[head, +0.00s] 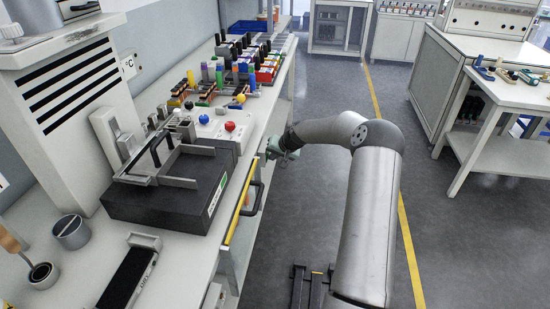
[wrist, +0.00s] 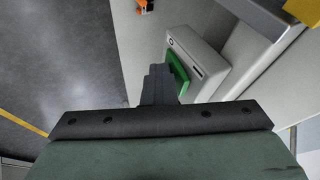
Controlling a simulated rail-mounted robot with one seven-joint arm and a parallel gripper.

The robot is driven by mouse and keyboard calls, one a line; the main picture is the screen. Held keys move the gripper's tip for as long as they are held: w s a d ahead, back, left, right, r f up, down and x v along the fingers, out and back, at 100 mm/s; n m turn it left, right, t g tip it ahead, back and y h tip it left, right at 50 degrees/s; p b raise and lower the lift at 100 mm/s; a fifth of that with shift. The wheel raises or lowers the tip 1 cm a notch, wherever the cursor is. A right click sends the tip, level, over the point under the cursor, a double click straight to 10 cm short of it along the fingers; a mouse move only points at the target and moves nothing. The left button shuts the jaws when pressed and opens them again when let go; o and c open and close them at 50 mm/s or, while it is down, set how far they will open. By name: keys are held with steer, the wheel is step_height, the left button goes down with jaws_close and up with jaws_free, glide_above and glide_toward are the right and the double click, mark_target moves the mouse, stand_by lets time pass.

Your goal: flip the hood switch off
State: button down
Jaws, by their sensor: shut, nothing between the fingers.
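A green rocker switch (wrist: 179,76) sits on the face of a pale grey box (wrist: 200,58) in the wrist view. I take it for the hood switch; I cannot tell its on or off position. My gripper (wrist: 158,75) is shut and empty, its dark fingertips just left of the green rocker and overlapping the box's edge in the picture. I cannot tell whether they touch it. In the head view my gripper (head: 272,151) is at the bench's front edge, small and partly hidden by my wrist. The switch cannot be made out there.
A bench (head: 180,270) runs along the left, with a yellow bar (head: 235,215) and a dark handle (head: 254,197) at its front. A black device (head: 165,203) and coloured connectors (head: 240,75) stand on it. An orange part (wrist: 146,6) is near the wrist view's top. The aisle floor is open.

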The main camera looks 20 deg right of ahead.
steer(key=shift+r, duration=0.2)
steer(key=shift+a+r, duration=0.1)
steer(key=shift+r, duration=0.65)
steer(key=d+f+v, duration=0.1)
steer(key=d+v, duration=0.1)
steer(key=v, duration=1)
steer(key=shift+s+d+r+b, duration=0.25)
steer(key=shift+s+d+b, duration=0.1)
steer(key=shift+s+b, duration=0.05)
